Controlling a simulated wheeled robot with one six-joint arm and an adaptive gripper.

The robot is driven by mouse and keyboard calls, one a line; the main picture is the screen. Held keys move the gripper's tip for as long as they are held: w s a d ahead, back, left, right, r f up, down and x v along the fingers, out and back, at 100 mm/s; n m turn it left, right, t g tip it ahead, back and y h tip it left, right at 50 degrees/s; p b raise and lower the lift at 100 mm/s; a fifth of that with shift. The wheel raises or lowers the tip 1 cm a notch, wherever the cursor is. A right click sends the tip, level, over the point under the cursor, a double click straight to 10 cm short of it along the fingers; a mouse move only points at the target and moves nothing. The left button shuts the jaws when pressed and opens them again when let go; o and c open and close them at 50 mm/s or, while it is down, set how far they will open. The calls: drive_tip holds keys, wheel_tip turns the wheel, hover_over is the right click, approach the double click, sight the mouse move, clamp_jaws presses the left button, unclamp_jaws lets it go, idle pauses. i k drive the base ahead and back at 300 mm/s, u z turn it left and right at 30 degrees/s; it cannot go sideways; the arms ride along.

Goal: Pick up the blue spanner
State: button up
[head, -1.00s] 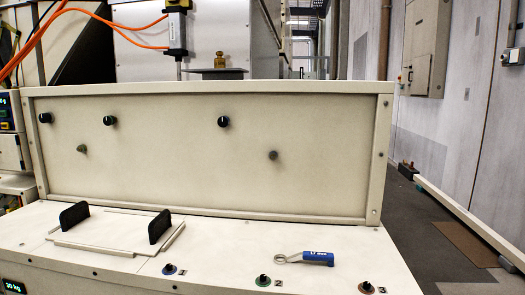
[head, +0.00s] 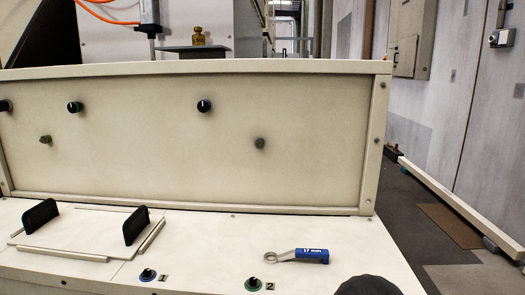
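The blue spanner (head: 312,256) lies flat on the cream ledge in front of the upright panel. Its ring end points left, and its blue handle, marked 17 mm, points right. Nothing touches it. My gripper is not in view. A dark rounded shape at the bottom edge, right of the spanner and nearer to me, cuts into the picture; I cannot tell which part it is.
Knob 2 (head: 253,284) and knob 1 (head: 147,275) stand on the ledge nearer to me than the spanner. A hatch plate with two black handles (head: 136,226) is at left. The upright panel (head: 190,150) rises behind. The ledge around the spanner is clear.

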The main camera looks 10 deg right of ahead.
sight(324, 255)
drive_tip(key=u, duration=0.05)
drive_tip(key=k, duration=1.1)
drive_tip(key=z, duration=0.75)
drive_tip(key=i, duration=1)
drive_tip(key=u, duration=0.8)
